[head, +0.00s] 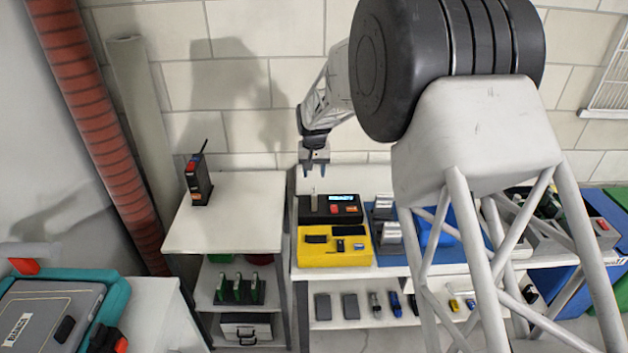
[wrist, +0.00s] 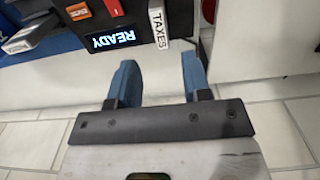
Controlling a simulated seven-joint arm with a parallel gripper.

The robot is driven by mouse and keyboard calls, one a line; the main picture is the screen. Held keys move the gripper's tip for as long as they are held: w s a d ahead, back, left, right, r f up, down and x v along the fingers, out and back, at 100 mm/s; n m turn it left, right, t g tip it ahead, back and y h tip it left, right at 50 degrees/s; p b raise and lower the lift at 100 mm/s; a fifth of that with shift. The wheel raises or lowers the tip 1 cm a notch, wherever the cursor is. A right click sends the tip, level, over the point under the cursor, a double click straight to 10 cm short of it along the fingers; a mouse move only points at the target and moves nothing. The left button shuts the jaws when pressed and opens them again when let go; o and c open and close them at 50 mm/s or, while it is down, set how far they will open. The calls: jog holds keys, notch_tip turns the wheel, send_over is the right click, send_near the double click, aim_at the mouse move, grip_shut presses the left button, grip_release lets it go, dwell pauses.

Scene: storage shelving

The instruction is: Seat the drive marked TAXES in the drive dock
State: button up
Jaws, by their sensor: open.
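The drive marked TAXES (wrist: 158,28) has a white label and stands in the drive dock, beside its lit display, in the wrist view. In the head view this drive (head: 314,198) is a small pale upright piece on the dock's left part. How deep it sits cannot be told. The drive dock (head: 345,218) is a dark box with a red button; its display reads READY in the wrist view (wrist: 114,39). My gripper (head: 315,173) is open and empty above the dock. In the wrist view its blue fingers (wrist: 158,65) are apart, with the drive beyond them, not between them.
A yellow tray (head: 335,261) with small dark items lies in front of the dock. Drives with pale labels (head: 390,232) stand in a blue holder on the right. A left side table (head: 235,215) is mostly clear, with a black device (head: 198,185). The wall is close behind.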

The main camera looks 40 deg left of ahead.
jog(key=shift+r, duration=0.6)
dwell(0.6)
